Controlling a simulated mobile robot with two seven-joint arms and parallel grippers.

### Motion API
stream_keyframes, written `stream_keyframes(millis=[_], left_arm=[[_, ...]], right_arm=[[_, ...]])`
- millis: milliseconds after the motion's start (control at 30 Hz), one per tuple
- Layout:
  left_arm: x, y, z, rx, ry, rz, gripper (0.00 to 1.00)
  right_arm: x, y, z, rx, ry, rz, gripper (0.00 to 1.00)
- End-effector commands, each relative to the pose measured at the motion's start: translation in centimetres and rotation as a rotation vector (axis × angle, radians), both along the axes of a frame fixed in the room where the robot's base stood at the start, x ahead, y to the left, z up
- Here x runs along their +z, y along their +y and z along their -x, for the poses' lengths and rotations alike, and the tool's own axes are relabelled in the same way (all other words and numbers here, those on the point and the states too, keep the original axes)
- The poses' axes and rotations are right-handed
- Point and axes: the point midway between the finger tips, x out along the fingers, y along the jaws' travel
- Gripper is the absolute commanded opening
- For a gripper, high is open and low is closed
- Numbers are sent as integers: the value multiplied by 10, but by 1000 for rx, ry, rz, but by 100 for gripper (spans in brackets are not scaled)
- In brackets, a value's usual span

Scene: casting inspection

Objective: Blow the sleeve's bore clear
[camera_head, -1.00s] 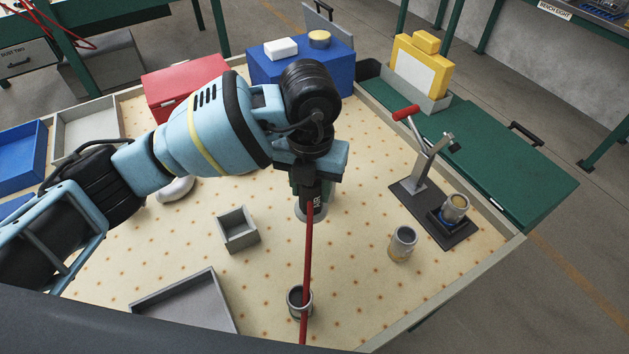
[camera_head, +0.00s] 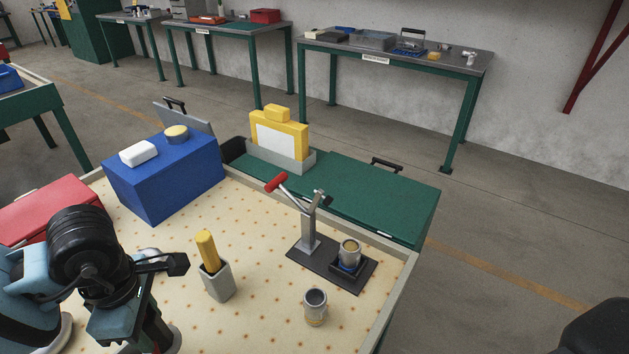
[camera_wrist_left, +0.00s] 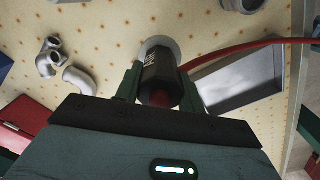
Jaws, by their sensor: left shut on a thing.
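My left gripper (camera_head: 152,328) is at the lower left of the head view, its fingertips mostly hidden or out of frame. In the left wrist view it is shut on a black cylindrical air tool (camera_wrist_left: 161,72) with a red hose (camera_wrist_left: 240,46). The tool's far end is over a pale round disc (camera_wrist_left: 172,44); I cannot tell whether they touch. A grey sleeve-like cylinder with a tan-looking inside (camera_head: 349,250) stands upright in the lever fixture (camera_head: 308,235). A similar open-topped cylinder (camera_head: 315,303) with a dark bore stands loose in front. Both are right of the gripper, apart from it.
A grey cup (camera_head: 218,284) holds a yellow-handled thing (camera_head: 207,250) between gripper and fixture. Grey pipe elbows (camera_wrist_left: 78,80) and a grey tray (camera_wrist_left: 240,82) show in the wrist view.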

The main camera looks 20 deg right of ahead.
Motion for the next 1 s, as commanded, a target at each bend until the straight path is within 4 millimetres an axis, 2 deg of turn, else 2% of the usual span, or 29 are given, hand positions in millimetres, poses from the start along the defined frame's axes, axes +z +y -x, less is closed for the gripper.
stream_keyframes(millis=[600, 800, 1000], left_arm=[[1, 55, 43, -1120, -2, -14, 15], [1, 64, 52, -1341, 0, -14, 15], [1, 66, 55, -1407, 0, -15, 15]], right_arm=[[1, 0, -3, 0, -6, 0, 36], [0, 0, 0, 0, 0, 0, 36], [-2, 0, 5, 0, 10, 0, 36]])
